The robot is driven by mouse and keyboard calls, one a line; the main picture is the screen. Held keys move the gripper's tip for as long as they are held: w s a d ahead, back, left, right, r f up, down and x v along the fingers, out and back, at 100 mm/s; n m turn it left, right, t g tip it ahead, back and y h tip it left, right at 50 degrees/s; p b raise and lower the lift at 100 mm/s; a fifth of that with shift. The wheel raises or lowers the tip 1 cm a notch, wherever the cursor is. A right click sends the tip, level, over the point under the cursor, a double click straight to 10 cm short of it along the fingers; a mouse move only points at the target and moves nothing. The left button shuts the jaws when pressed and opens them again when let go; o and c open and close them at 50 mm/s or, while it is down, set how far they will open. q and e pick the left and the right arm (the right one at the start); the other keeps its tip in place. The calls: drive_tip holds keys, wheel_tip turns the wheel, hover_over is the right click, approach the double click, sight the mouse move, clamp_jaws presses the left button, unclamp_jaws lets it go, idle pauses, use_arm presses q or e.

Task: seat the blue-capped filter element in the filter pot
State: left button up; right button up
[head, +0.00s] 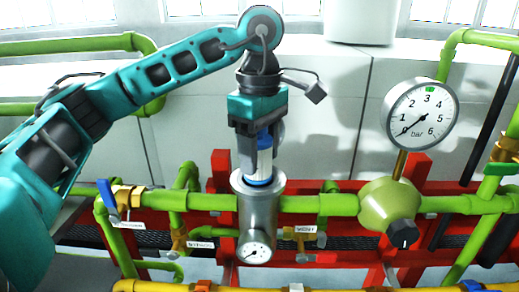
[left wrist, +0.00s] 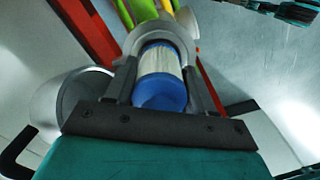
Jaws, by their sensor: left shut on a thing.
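The filter element (head: 264,161) has a white pleated body with blue at its upper and lower ends. My left gripper (head: 258,155) points down and is shut on it, with a finger on either side. The filter pot (head: 257,215) is a silver upright cylinder with an open top, directly below. The element's lower blue end is at the pot's mouth; how far inside is hard to tell. In the left wrist view, the blue cap (left wrist: 160,94) lies between the fingers, with the grey pot rim (left wrist: 186,42) around the far end. My right gripper does not show.
A small gauge (head: 255,252) sits on the pot's front. A large pressure gauge (head: 421,114) stands to the right above a green regulator (head: 389,205). Green pipes, red frame bars and a blue-handled valve (head: 106,192) surround the pot.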

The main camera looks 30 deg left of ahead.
use_arm(q)
drive_tip(key=shift+f, duration=0.4)
drive_tip(key=o, duration=1.1)
wheel_tip(320, 180, up, 13)
drive_tip(key=p, duration=0.4)
drive_tip(key=shift+r, duration=0.15)
